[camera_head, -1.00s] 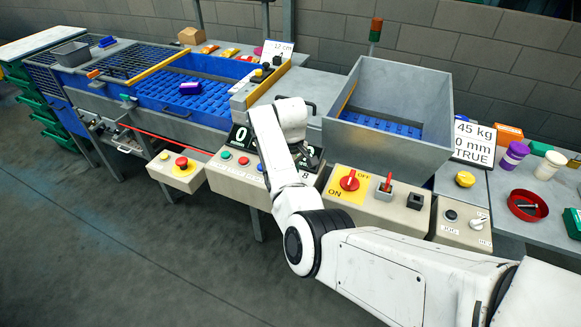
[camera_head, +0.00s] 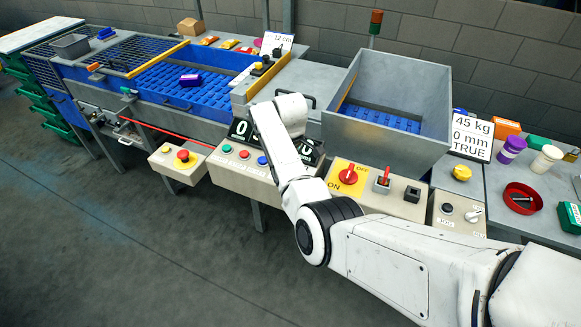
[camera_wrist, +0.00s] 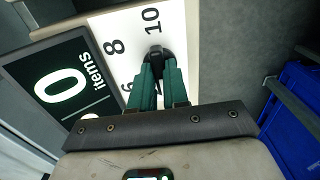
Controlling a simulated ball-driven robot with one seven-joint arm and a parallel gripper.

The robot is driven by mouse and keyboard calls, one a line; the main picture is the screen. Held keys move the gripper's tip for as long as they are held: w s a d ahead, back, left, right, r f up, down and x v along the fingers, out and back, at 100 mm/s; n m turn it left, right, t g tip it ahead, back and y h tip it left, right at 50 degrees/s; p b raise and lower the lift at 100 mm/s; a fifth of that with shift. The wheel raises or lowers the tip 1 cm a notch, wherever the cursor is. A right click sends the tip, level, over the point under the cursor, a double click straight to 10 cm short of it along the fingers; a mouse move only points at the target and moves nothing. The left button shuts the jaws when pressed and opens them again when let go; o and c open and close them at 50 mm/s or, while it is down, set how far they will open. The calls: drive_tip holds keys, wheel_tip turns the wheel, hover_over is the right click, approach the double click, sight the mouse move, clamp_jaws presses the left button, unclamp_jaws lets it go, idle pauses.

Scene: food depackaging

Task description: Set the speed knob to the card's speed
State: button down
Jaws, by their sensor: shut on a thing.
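In the wrist view, the green fingers of my gripper (camera_wrist: 155,72) are shut on the black speed knob (camera_wrist: 153,52). The knob stands in front of a white dial (camera_wrist: 125,65) where 8 and 10 show clearly. Part of a 6 shows beside the fingers, and the rest of the scale is covered. I cannot read the knob's exact setting. In the head view my arm hides the knob and my fingertips. A white card (camera_head: 276,43) at the back reads "12 cm"; any further text is too small to read.
A black "0 items" display (camera_wrist: 62,85) is left of the dial. The control box (camera_head: 235,165) carries several buttons. A yellow switch panel (camera_head: 348,177), a grey hopper (camera_head: 392,125) and a "45 kg" card (camera_head: 472,137) stand to the right. The floor in front is clear.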

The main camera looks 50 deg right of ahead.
drive_tip(key=shift+w, duration=0.1)
drive_tip(key=c, duration=1.1)
unclamp_jaws()
wheel_tip(320, 180, up, 11)
drive_tip(key=shift+f+b, duration=0.1)
drive_tip(key=shift+b, duration=0.7)
